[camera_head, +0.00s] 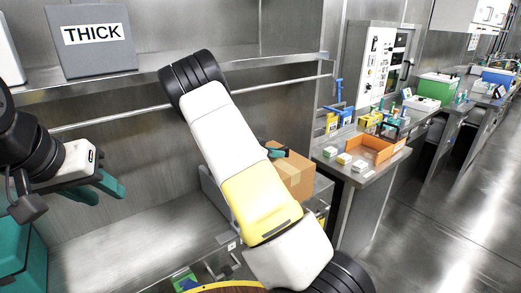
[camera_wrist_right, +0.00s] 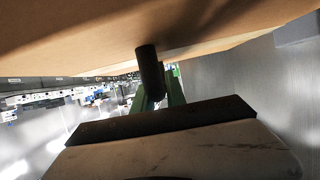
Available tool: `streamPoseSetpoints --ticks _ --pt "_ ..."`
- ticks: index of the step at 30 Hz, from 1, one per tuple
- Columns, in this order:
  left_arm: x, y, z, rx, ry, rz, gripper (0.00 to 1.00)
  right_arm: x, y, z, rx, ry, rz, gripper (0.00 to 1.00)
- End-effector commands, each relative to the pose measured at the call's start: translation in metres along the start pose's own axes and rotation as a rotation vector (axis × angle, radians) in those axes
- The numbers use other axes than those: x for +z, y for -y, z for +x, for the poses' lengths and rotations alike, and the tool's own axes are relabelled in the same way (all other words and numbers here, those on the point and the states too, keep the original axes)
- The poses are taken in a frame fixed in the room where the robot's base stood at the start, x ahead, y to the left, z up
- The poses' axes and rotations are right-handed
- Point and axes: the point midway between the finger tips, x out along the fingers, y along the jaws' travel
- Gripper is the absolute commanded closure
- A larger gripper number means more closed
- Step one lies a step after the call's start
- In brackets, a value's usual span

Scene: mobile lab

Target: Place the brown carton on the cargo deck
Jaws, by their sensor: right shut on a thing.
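The brown carton (camera_head: 292,176) is held in the air behind my right arm in the head view, left of the side bench, and is partly hidden by the arm. My right gripper (camera_head: 277,152) is at the carton's upper left, with one teal finger showing. In the right wrist view the carton (camera_wrist_right: 90,35) fills the top, and my right gripper (camera_wrist_right: 158,95) is shut on it. My left gripper (camera_head: 97,189) is open and empty at the left, above a steel surface. I cannot tell which surface is the cargo deck.
A grey box marked THICK (camera_head: 90,55) stands on the upper steel shelf (camera_head: 140,80). A lower steel surface (camera_head: 130,245) is mostly bare. The side bench holds an orange tray (camera_head: 372,150) and small boxes. Open floor (camera_head: 440,225) lies at the right.

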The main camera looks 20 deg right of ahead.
Motion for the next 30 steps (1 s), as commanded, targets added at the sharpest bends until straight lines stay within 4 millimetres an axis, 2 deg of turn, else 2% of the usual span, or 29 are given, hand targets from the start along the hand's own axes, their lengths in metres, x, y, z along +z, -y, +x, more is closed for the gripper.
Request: streamPoseSetpoints --ticks 1,2,5,14,17,20,30 --pt "0.0 0.0 0.0 0.0 0.0 0.0 0.64 -0.001 0.001 0.0 0.0 -0.002 0.001 1.0" --pt "0.0 0.0 0.0 0.0 0.001 0.0 0.64 0.0 0.0 0.0 0.0 0.0 0.0 0.8" --pt "0.0 0.0 0.0 0.0 0.001 0.0 0.64 0.0 0.0 0.0 0.0 0.0 0.0 0.62" --pt "0.0 0.0 0.0 0.0 0.001 0.0 0.64 -0.001 0.0 0.0 0.0 0.0 0.0 0.62" --pt "0.0 0.0 0.0 0.0 0.001 0.0 0.64 0.0 0.001 -0.006 -0.002 0.0 0.0 0.62" --pt "0.0 0.0 0.0 0.0 0.001 0.0 0.64 0.0 0.002 -0.02 -0.004 0.0 -0.001 0.62" --pt "0.0 0.0 0.0 0.0 0.001 0.0 0.64 0.0 0.001 -0.091 -0.004 0.0 -0.001 0.62"
